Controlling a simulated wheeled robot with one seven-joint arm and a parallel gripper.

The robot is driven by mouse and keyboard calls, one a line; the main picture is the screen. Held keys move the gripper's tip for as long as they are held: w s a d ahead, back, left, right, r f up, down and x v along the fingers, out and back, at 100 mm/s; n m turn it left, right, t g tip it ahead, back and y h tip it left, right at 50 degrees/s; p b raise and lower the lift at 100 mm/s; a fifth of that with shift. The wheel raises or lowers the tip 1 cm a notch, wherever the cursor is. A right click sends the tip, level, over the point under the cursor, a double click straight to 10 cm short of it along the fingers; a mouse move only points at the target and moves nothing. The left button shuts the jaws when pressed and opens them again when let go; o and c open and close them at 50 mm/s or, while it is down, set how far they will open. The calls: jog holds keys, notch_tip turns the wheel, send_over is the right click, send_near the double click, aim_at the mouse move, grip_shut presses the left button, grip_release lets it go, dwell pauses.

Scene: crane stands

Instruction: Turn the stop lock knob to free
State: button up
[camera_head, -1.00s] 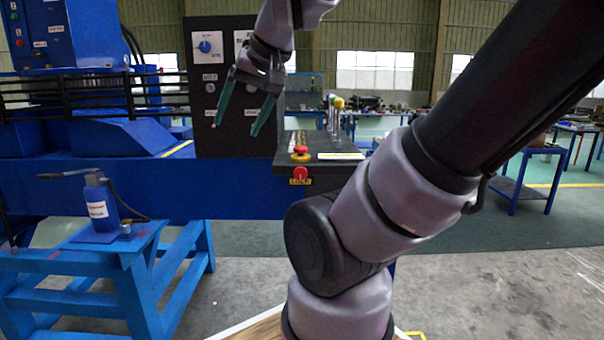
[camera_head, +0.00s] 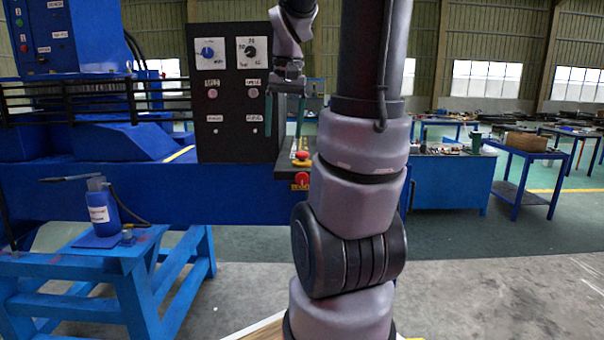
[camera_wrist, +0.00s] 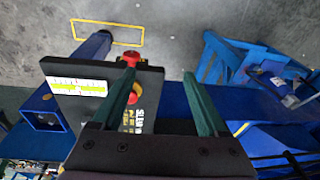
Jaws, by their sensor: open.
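The red stop lock knob (camera_head: 302,178) sits on the front face of a black control box, over a yellow label. In the wrist view a red knob (camera_wrist: 130,56) sticks out at the box's edge. A red mushroom button (camera_head: 301,156) with a yellow base stands on top of the box; in the wrist view my left finger partly covers it. My gripper (camera_head: 284,115) is open and empty, with its fingers pointing down above the box's left part. In the wrist view the open fingers (camera_wrist: 159,76) have the knob up and left of the gap. The knob's turn setting is too small to read.
A black upright panel (camera_head: 232,140) with a blue dial (camera_head: 207,51) and a black dial (camera_head: 250,50) stands behind my gripper. A blue bottle jack (camera_head: 99,212) stands on a blue stand at left. My arm hides the box's right part. The floor in front is clear.

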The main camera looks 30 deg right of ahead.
jog(key=g, duration=0.2)
send_near(302, 172)
jog(key=shift+m, duration=0.4)
notch_tip(302, 172, down, 10)
jog(key=shift+s, duration=0.1)
grip_shut()
